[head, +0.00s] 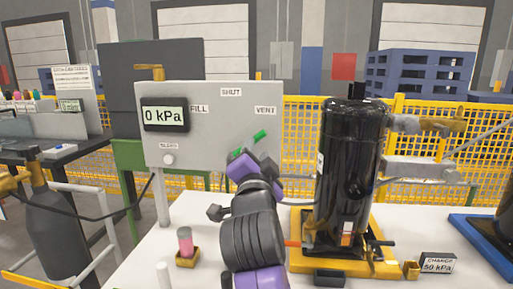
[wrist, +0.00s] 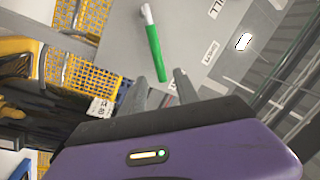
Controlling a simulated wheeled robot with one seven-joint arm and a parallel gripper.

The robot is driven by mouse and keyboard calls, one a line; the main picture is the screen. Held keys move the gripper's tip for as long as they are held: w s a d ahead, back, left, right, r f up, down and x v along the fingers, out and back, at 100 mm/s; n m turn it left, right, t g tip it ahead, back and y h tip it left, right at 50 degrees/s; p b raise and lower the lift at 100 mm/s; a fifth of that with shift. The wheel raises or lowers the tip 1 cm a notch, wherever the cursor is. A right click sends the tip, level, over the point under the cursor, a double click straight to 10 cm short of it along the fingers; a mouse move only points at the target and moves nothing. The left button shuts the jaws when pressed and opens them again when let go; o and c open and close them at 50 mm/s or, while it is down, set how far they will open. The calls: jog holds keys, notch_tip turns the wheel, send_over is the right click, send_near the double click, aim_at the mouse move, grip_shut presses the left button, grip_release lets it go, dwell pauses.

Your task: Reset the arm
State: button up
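My gripper (head: 243,163) is raised in front of the lower right of a grey gauge panel (head: 215,150), with the arm bent below it. In the wrist view its two dark fingers (wrist: 160,76) stand apart with nothing gripped between them. A green lever handle (wrist: 153,52) lies just beyond the fingertips, its near end close to the gap; whether they touch I cannot tell. In the head view the green handle (head: 260,136) shows just above my gripper, below the VENT label. The fingers are mostly hidden there.
The panel display (head: 165,114) reads 0 kPa. A black compressor (head: 348,175) stands on a yellow pallet (head: 300,262) right of my arm. A card (head: 438,263) reads CHARGE 50 kPa. A small cup holding a pink-topped cylinder (head: 186,242) stands left of my arm. Yellow fencing runs behind.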

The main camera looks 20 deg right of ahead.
dwell(0.5)
jog(key=s+a+r+n+t+y, duration=0.3)
jog(key=a+n+t, duration=0.1)
jog(key=n, duration=0.2)
jog(key=s+a+f+n+y, duration=0.2)
jog(key=s+f+n+y, duration=0.1)
jog(key=s+f+n, duration=0.4)
jog(key=s+a+f+n+y, duration=0.15)
jog(key=s+f+y, duration=0.3)
jog(key=f, duration=0.45)
jog(key=s+d+f+g+h, duration=0.15)
jog(key=s+f, duration=0.45)
jog(key=s, duration=0.6)
jog(key=s+d+f+g, duration=0.1)
jog(key=s+f+g, duration=0.2)
jog(key=s+f, duration=0.65)
jog(key=s+d+f+g+h, duration=0.1)
jog(key=s+f+g, duration=0.25)
jog(key=s, duration=1.05)
notch_tip(320, 180, up, 15)
jog(key=p, duration=1.5)
jog(key=shift+w+d+r+t+p, duration=0.2)
jog(key=shift+t+p, duration=0.1)
jog(key=shift+t, duration=0.1)
